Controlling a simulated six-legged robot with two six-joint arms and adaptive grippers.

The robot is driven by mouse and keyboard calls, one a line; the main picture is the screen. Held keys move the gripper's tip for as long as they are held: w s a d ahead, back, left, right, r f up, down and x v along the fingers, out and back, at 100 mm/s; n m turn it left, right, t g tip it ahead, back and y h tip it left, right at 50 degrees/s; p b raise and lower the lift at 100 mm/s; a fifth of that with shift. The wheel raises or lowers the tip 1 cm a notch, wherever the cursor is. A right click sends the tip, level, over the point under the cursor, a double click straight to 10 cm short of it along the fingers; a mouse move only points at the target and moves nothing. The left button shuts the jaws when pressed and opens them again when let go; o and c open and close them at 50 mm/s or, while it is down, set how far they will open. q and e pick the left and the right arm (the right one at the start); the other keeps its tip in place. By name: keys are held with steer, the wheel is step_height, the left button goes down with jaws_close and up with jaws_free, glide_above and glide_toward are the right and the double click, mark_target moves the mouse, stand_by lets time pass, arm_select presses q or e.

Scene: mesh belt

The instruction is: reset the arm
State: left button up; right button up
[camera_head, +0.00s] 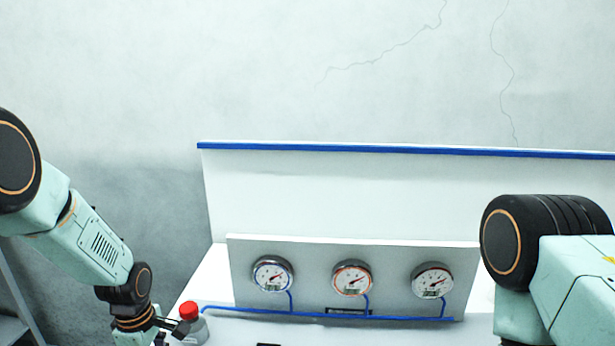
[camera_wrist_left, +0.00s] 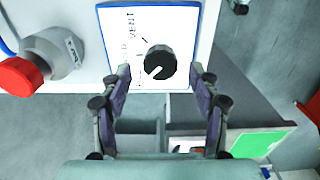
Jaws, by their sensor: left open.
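My left arm comes down from the left in the head view, its gripper (camera_head: 168,334) partly cut off at the bottom edge. In the left wrist view my left gripper (camera_wrist_left: 160,74) is open, its two fingers apart on either side of a black knob (camera_wrist_left: 158,62) in the picture. I cannot tell whether they touch it. The knob has a white pointer line and sits on a white panel (camera_wrist_left: 118,28) marked VENT. My right arm shows at the right of the head view; its gripper is out of view.
A red-capped grey fitting (camera_head: 188,311) is close to my left gripper; its red cap (camera_wrist_left: 18,76) shows in the wrist view. Three gauges (camera_head: 352,277) with blue piping stand on a white board. A grey bin with a green-and-white label (camera_wrist_left: 258,143) lies below the panel.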

arm_select(q)
step_height(320, 180, down, 2)
steer(key=shift+f, duration=0.2)
steer(key=m, duration=0.4)
steer(key=shift+m, duration=0.4)
steer(key=m, duration=1.3)
